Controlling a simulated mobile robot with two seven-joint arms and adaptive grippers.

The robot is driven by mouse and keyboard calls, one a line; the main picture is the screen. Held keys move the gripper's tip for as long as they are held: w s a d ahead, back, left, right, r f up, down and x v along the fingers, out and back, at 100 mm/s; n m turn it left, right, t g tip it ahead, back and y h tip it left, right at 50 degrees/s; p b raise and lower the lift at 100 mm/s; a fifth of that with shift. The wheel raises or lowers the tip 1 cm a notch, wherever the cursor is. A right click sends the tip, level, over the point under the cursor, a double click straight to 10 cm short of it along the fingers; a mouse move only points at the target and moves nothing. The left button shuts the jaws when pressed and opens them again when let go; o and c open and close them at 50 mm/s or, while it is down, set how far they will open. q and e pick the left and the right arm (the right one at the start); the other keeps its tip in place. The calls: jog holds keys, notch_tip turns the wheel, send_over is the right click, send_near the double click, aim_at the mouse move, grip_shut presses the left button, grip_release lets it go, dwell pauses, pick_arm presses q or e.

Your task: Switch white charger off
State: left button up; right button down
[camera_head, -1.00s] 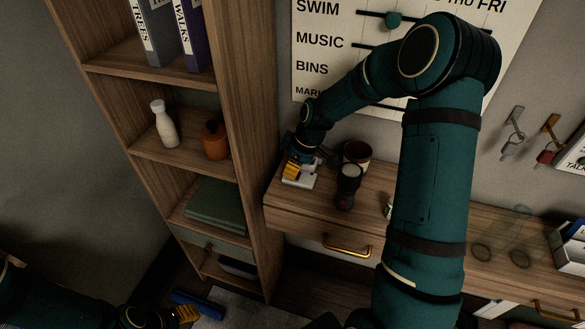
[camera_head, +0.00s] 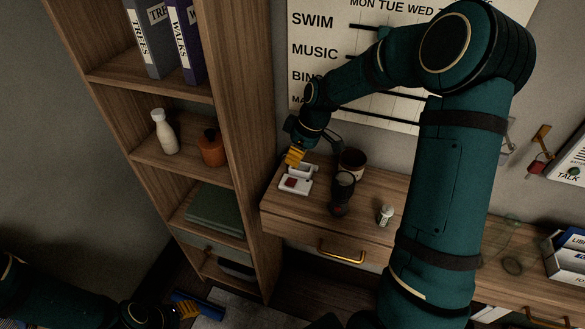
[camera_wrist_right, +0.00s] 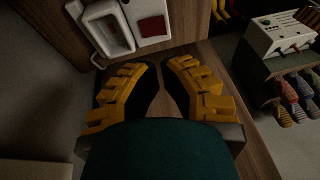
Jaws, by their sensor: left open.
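The white charger (camera_head: 306,187) lies on the desk near the shelf. It has an empty white cradle beside a dark red switch (camera_head: 291,182); I cannot tell which way the switch is set. The charger also shows at the top of the right wrist view (camera_wrist_right: 166,40), with the switch (camera_wrist_right: 152,26) on its right part. My right gripper (camera_head: 293,158) hovers just above and behind the charger, apart from it. Its yellow fingers (camera_wrist_right: 160,68) are close together and hold nothing visible. My left gripper (camera_head: 188,310) is open low on the left, far from the charger.
A dark torch (camera_head: 341,193) stands right of the charger, a dark mug (camera_head: 352,163) behind it. A small white bottle (camera_head: 385,215) stands further right. The tall shelf (camera_head: 235,130) borders the desk's left end. My right arm covers much of the desk.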

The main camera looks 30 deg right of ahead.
jog(key=shift+w+v, duration=0.15)
jog(key=shift+v, duration=1.2)
jog(key=shift+w+v, duration=0.15)
jog(key=shift+v, duration=1.25)
